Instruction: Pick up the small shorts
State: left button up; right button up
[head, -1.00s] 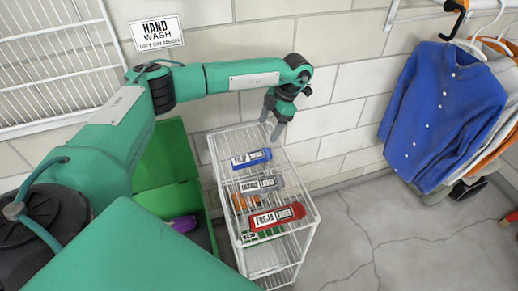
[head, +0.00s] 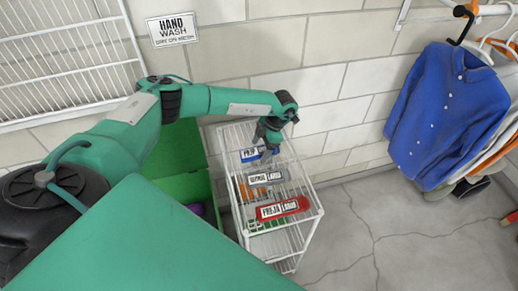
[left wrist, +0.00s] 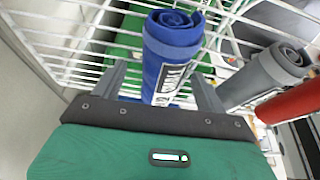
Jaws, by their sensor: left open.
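Three rolled garments with white labels lie on the top of a white wire rack. The blue roll (head: 249,155) is at the back, the grey roll (head: 262,178) in the middle and the red roll (head: 283,208) in front. The label print is too small to tell which is the small shorts. My left gripper (head: 268,153) is open at the blue roll's right end. In the left wrist view, the blue roll (left wrist: 172,50) lies between the spread fingers (left wrist: 160,88), with gaps beside it. The grey roll (left wrist: 262,78) is to the right. My right gripper is not in view.
The white wire rack (head: 309,190) stands near the tiled wall. A green bin (head: 203,190) with a purple thing inside is to its left. A blue shirt (head: 447,115) and other clothes hang at the right.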

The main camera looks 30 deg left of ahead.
pick_arm(q)
jog(key=shift+f, duration=0.15)
jog(key=c, duration=1.1)
jog(key=shift+c, duration=0.2)
jog(key=shift+r, duration=0.2)
